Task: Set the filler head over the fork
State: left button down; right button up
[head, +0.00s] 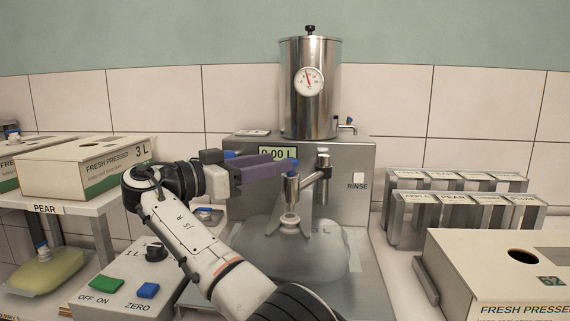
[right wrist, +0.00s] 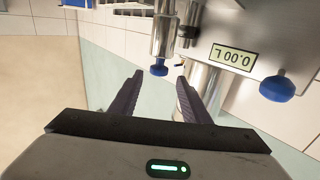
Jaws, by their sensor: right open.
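The filler head (head: 291,188) is a metal cylinder on a short swing arm (head: 312,178) at the machine's front. It hangs above the fork (head: 292,228), which holds the spout (head: 290,219) of a clear bag (head: 300,252). I cannot tell whether it is exactly in line in depth. My right gripper (head: 294,166) is open beside the head's top, its purple fingers partly hiding it. In the right wrist view, the filler head (right wrist: 165,38) appears upside down, its blue knob (right wrist: 158,69) just beyond and between the open fingertips (right wrist: 160,77). My left gripper is out of view.
The machine (head: 352,155) carries a steel tank (head: 312,105) with a gauge and a display reading 0.00 L. A control box (head: 128,284) stands front left, cartons (head: 85,170) on a shelf at left. Metal racks (head: 455,210) and another carton (head: 505,270) stand right.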

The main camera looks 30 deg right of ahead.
jog(key=shift+s+a, duration=0.2)
jog(key=shift+a, duration=1)
jog(key=shift+s+a, duration=0.15)
jog(key=shift+a, duration=1)
